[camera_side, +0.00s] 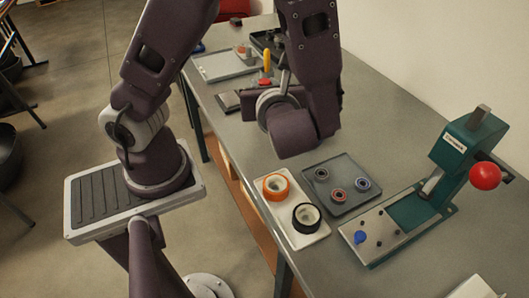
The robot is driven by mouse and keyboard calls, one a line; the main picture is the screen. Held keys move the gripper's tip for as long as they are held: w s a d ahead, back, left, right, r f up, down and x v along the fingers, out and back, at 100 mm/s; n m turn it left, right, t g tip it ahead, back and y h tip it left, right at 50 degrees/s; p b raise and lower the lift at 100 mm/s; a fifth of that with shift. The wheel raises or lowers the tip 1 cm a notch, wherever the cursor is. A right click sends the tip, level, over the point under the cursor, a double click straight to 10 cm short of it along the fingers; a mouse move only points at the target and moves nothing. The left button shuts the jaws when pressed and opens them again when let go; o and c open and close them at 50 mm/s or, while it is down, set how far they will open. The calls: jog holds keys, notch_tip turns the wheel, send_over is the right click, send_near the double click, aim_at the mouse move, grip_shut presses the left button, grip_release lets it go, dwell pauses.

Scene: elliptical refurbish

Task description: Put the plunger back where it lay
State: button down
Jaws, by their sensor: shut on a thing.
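My gripper (244,98) is over the middle of the table, mostly hidden behind my own wrist. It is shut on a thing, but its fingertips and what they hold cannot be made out. I cannot pick out the plunger with certainty. A teal press (470,140) with a red ball handle (485,176) stands at the right, clear of my arm. A blue piece (360,237) and several small dark pieces lie on its base plate.
A white tray (292,237) holds an orange ring (276,187) and a black ring (306,217). A grey tray (347,206) beside it holds bearings. A yellow-handled item (267,60), a red item (265,82) and a light tray (210,70) are farther back.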

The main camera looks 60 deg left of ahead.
notch_tip(320, 180, down, 14)
jog(key=shift+f, duration=0.15)
jog(key=shift+f, duration=0.25)
